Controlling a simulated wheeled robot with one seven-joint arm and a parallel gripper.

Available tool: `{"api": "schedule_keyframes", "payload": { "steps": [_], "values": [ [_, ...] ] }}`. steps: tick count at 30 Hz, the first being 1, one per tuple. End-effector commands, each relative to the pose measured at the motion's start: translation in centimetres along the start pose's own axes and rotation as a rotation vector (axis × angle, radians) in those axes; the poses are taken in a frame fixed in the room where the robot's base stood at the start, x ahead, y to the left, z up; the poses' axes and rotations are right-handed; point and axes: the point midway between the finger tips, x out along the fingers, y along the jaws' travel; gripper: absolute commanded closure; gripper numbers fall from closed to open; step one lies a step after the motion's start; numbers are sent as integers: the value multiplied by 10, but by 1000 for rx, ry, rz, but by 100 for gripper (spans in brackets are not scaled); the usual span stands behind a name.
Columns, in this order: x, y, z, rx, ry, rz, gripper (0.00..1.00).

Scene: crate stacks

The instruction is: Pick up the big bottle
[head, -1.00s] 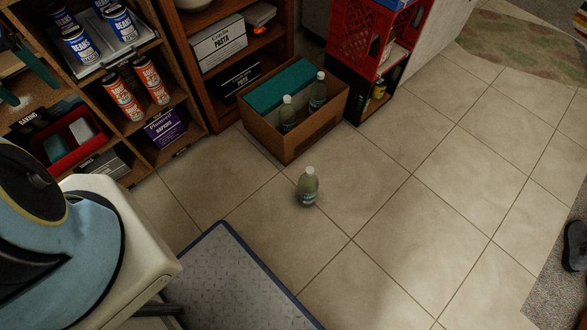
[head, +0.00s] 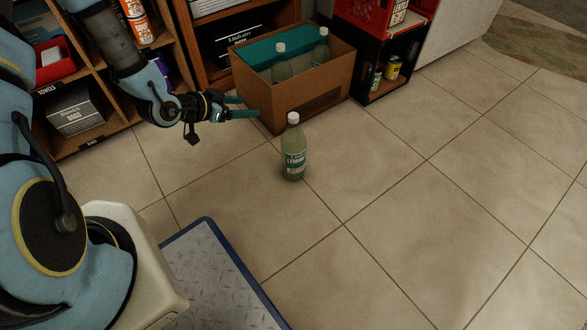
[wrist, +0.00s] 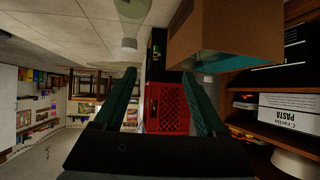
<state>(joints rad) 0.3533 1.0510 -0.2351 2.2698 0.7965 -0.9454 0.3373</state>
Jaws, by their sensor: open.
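My gripper (head: 249,107) is open and empty, left of the floor bottle, beside the box, pointing right. In the wrist view its two fingers (wrist: 159,74) are apart with nothing between them.
The cardboard box (head: 310,92) stands close to my fingers and also holds a teal item. Wooden shelves (head: 190,40) are behind my arm. A black crate (head: 375,78) under a red crate (head: 372,12) stands right of the box. The floor to the right is clear.

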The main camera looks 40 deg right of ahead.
Motion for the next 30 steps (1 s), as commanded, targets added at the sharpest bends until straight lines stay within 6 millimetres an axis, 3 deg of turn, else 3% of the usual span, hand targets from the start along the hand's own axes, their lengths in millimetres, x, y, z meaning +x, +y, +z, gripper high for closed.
{"api": "schedule_keyframes", "payload": {
  "steps": [1,7,30],
  "values": [
    [23,14,19,6,44,30,27],
    [49,44,26,23,160,87,27],
    [130,62,16,26,182,97,27]
  ]
}}
